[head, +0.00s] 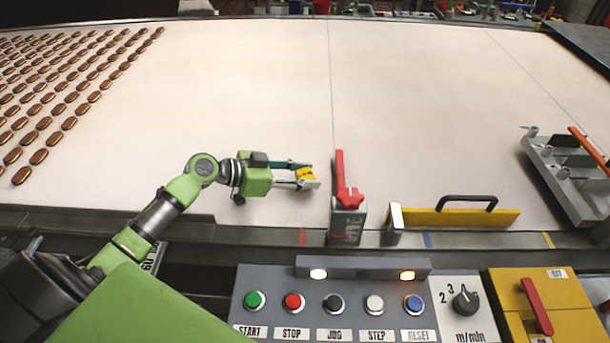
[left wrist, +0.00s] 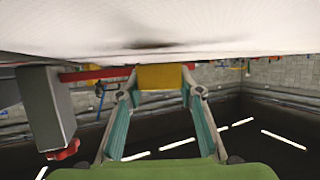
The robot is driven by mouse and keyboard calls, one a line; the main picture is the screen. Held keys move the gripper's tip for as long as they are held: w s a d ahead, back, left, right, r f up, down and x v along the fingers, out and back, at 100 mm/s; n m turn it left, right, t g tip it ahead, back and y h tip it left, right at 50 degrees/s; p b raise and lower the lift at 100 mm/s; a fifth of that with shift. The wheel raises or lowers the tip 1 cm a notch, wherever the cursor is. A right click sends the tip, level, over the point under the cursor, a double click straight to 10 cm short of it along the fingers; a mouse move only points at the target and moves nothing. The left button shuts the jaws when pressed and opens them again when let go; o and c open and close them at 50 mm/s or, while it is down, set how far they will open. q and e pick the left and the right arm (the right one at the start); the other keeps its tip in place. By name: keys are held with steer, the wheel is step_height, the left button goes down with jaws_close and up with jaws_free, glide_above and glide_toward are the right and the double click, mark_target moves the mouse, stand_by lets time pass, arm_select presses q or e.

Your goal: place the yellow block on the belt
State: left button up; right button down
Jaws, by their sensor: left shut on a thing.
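The yellow block (head: 304,172) is between the fingertips of my left gripper (head: 308,177) in the head view. The left wrist view also shows the block (left wrist: 160,77), gripped between the teal-padded fingers. My left gripper is shut on it. The pale belt (head: 240,90) lies under the gripper, which is over its near part. In the left wrist view the belt (left wrist: 230,30) fills the top, with a dark shadow close to the block. I cannot tell whether the block touches the belt. My right gripper is not in view.
A grey post with a red lever (head: 345,190) stands just right of the gripper. Right of it are a yellow bar (head: 470,218) with a black handle and a metal frame (head: 560,175). Rows of brown biscuits (head: 40,157) lie at left. A button panel (head: 330,320) is in front.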

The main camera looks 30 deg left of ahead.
arm_select(q)
steer(key=o, duration=1.2)
steer(key=shift+f, duration=0.15)
steer(key=shift+r+p, duration=0.55)
steer(key=shift+p, duration=0.2)
steer(key=shift+s+a+r+p, duration=0.1)
steer(key=shift+r+p, duration=0.15)
steer(key=shift+p, duration=0.05)
steer(key=shift+s+a+f+b, duration=0.1)
steer(key=shift+s+a+b, duration=0.55)
steer(key=shift+s+b, duration=0.1)
steer(key=v, duration=0.2)
steer(key=b+v, duration=0.1)
steer(key=v, duration=0.2)
steer(key=b+v, duration=0.1)
steer(key=v, duration=0.2)
steer(key=shift+s+r, duration=0.1)
steer(key=shift+r, duration=0.3)
steer(key=shift+s+a+r, duration=0.4)
steer(key=shift+s, duration=0.1)
